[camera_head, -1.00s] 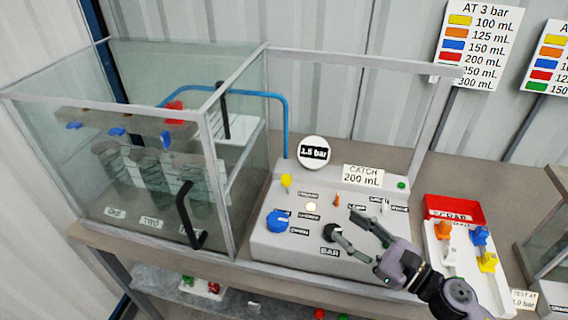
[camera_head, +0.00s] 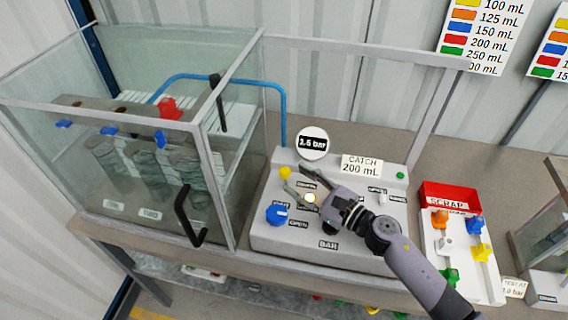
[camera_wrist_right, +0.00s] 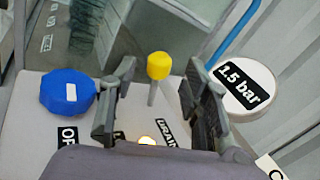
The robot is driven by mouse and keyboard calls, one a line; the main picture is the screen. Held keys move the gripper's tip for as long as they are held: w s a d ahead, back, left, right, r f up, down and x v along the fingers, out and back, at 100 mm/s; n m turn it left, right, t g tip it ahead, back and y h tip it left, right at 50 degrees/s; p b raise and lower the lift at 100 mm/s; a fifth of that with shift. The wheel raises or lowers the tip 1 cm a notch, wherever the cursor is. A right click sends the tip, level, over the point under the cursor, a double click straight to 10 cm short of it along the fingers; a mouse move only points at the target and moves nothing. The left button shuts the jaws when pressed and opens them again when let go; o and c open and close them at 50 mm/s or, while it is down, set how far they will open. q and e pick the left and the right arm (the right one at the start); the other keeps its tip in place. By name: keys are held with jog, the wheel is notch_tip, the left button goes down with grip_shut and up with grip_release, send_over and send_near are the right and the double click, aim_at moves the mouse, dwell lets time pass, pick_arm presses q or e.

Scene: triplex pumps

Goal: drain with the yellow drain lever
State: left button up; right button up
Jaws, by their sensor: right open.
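The yellow drain lever (camera_head: 285,172) stands upright at the back left of the white control panel (camera_head: 330,262). In the right wrist view its yellow knob (camera_wrist_right: 159,66) on a thin stem shows between my finger pads, just beyond the tips. My right gripper (camera_head: 294,178) is open and empty, reaching in from the lower right, with a finger on either side of the lever. It also shows in the right wrist view (camera_wrist_right: 158,85), with no contact on the knob visible. My left gripper is not in view.
A blue knob (camera_head: 277,214) is in front of the lever. The round gauge (camera_head: 312,143) behind reads about 1.5 bar. A glass case (camera_head: 150,60) with a black handle (camera_head: 187,217) stands close on the left. A red scrap tray (camera_head: 448,193) and coloured parts lie to the right.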

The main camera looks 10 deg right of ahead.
aim_at(289, 174)
jog(key=p+x, duration=0.1)
jog(key=x, duration=0.3)
jog(key=shift+w+a+r, duration=0.1)
jog(key=shift+w+a, duration=0.4)
jog(key=c, duration=0.7)
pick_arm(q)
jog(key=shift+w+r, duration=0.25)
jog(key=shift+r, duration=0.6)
pick_arm(e)
grip_shut()
